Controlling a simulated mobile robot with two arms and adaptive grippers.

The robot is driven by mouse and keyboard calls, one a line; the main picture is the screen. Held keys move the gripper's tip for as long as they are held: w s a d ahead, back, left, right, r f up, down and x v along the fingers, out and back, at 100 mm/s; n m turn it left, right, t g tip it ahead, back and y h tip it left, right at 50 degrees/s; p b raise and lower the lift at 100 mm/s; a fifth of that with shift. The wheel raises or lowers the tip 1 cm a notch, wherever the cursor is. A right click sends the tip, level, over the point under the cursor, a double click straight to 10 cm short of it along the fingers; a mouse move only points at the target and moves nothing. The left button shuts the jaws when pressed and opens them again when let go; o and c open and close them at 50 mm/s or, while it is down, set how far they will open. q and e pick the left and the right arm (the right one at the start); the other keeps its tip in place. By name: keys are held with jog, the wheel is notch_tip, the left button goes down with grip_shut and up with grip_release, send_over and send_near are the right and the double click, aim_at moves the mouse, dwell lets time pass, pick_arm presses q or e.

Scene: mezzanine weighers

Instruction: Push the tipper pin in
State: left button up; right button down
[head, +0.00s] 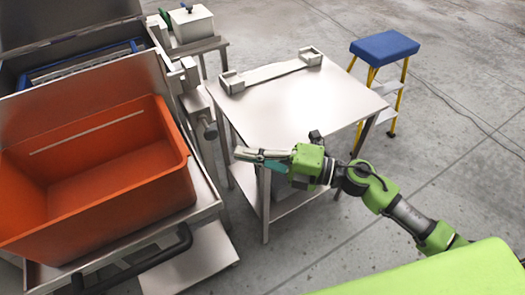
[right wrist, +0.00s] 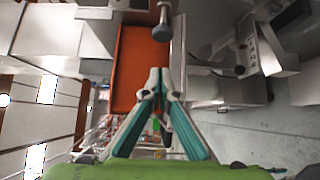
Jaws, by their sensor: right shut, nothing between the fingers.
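The tipper pin shows in the head view as a short rod with a dark round knob (head: 210,132), on the right side of the tipper frame beside the orange bin (head: 175,133). In the right wrist view the knob (right wrist: 162,33) is just beyond my fingertips, on a pale metal rod. My right gripper (head: 238,154) is shut and empty, pointing left towards the tipper, a little to the right of and below the knob in the head view. Its fingertips meet in the right wrist view (right wrist: 160,78), apart from the knob in the picture. My left gripper is not in view.
A steel table (head: 290,95) with a bracketed bar at its back edge stands behind my right arm. A blue-topped yellow step stool (head: 384,47) is at the right. A black handle (head: 150,262) sticks out at the tipper's front. Open grey floor lies to the right.

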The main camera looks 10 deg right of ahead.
aim_at(208, 137)
jog(key=w+a, duration=0.2)
jog(key=w+a+p, duration=0.1)
jog(key=w+a, duration=0.1)
jog(key=w, duration=0.1)
jog(key=shift+w+a, duration=0.2)
jog(key=shift+w, duration=0.05)
jog(key=w, duration=0.2)
jog(key=shift+w+a, duration=0.35)
dwell(0.4)
